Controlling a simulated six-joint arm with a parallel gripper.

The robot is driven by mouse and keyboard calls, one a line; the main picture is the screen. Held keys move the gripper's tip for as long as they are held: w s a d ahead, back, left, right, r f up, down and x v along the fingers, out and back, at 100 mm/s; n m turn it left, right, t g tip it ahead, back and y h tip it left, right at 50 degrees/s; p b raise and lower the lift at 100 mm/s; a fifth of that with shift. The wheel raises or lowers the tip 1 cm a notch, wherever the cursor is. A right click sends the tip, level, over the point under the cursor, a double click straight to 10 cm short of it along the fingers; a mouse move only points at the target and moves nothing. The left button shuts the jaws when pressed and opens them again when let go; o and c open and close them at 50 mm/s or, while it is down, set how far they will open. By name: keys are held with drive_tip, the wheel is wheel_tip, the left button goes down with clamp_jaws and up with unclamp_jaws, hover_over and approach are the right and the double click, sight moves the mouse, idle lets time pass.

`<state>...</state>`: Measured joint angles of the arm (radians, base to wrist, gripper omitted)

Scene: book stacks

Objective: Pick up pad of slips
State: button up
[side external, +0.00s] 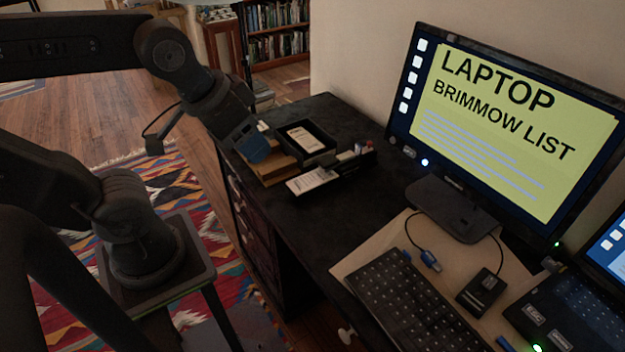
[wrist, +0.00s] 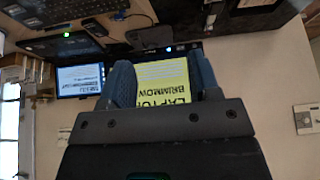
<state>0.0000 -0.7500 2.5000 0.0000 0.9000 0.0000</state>
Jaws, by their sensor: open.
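Two pale, paper-like items are on the dark desk in the side external view, and I cannot tell for sure which is the pad of slips. One is a white pad (side external: 312,180) lying at the front of the desk organiser. The other is a cream labelled block (side external: 305,138) inside a black tray. My gripper (side external: 254,145) is at the left end of the organiser, to the left of both. In the wrist view my gripper (wrist: 162,80) has its blue fingers apart with no object held between them; the monitor shows behind the gap. Neither paper item is identifiable there.
A black tray (side external: 326,152) and a pen holder (side external: 358,158) stand close to the papers. A monitor (side external: 500,120), a keyboard (side external: 415,300) and a small black device (side external: 481,292) are to the right. The dark desk top (side external: 345,215) is clear between them.

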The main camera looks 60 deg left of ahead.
drive_tip(key=o, duration=0.7)
drive_tip(key=shift+c, duration=0.2)
drive_tip(key=g, duration=0.6)
hover_over(315, 177)
drive_tip(key=f, duration=2.5)
drive_tip(key=shift+w+a+f, duration=0.1)
drive_tip(key=shift+w+a, duration=0.1)
drive_tip(key=shift+w, duration=0.05)
drive_tip(key=f, duration=0.4)
drive_tip(key=shift+s+d+f, duration=0.3)
drive_tip(key=shift+f, duration=0.5)
